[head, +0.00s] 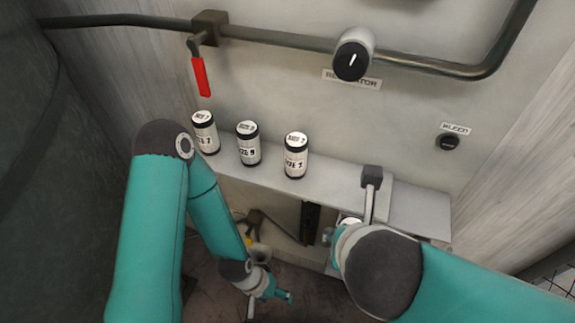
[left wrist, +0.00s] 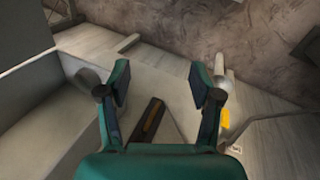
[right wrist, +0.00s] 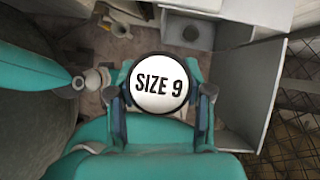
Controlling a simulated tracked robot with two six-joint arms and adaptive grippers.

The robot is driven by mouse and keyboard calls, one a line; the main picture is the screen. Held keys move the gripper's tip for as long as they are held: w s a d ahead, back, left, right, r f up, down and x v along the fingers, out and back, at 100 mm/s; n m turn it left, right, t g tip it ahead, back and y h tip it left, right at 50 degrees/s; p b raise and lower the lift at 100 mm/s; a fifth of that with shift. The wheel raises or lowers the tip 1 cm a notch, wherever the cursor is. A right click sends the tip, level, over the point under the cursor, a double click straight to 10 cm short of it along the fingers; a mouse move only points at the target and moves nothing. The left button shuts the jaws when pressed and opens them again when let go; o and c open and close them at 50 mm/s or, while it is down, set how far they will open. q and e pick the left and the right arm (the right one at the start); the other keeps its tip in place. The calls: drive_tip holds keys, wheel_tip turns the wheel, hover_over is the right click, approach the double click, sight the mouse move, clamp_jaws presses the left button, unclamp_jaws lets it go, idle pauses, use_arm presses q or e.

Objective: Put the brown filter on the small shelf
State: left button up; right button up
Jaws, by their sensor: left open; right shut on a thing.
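My right gripper (right wrist: 160,115) is shut on a round canister (right wrist: 160,85) with a white top marked "SIZE 9". In the head view my right arm mostly hides it. My left gripper (left wrist: 160,85) is open and empty; in the head view it hangs low (head: 285,296), below the shelf. I cannot tell which thing is the brown filter. A dark block with a brownish strip (left wrist: 151,120) lies beyond the left fingers, apart from them. A dark upright piece (head: 311,222) is under the shelf in the head view. A grey shelf (head: 335,180) runs along the wall.
Three black-and-white canisters (head: 205,132) (head: 248,143) (head: 296,155) stand upright on the shelf's left part. A dark-headed lever (head: 371,178) rises at its right. A red handle (head: 201,76) hangs from the wall pipe (head: 300,40). The shelf's right end (head: 420,208) is bare.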

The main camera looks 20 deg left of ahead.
use_arm(q)
drive_tip(key=shift+o, duration=1.4)
use_arm(e)
drive_tip(key=shift+w, duration=0.25)
use_arm(q)
drive_tip(key=shift+o, duration=1.2)
wheel_tip(320, 180, up, 3)
drive_tip(key=p, duration=0.3)
drive_tip(key=shift+r, duration=0.2)
use_arm(e)
drive_tip(key=w+a, duration=0.1)
drive_tip(key=w, duration=0.3)
drive_tip(key=w+a, duration=0.1)
drive_tip(key=w, duration=0.4)
drive_tip(key=w+a, duration=0.1)
drive_tip(key=w, duration=0.6)
drive_tip(key=w+p, duration=0.1)
drive_tip(key=shift+w+a+f, duration=0.1)
drive_tip(key=shift+a+f, duration=0.15)
drive_tip(key=shift+f, duration=0.5)
use_arm(q)
drive_tip(key=shift+r, duration=0.4)
use_arm(e)
drive_tip(key=shift+f, duration=0.1)
drive_tip(key=o, duration=1.2)
use_arm(q)
drive_tip(key=shift+f, duration=0.1)
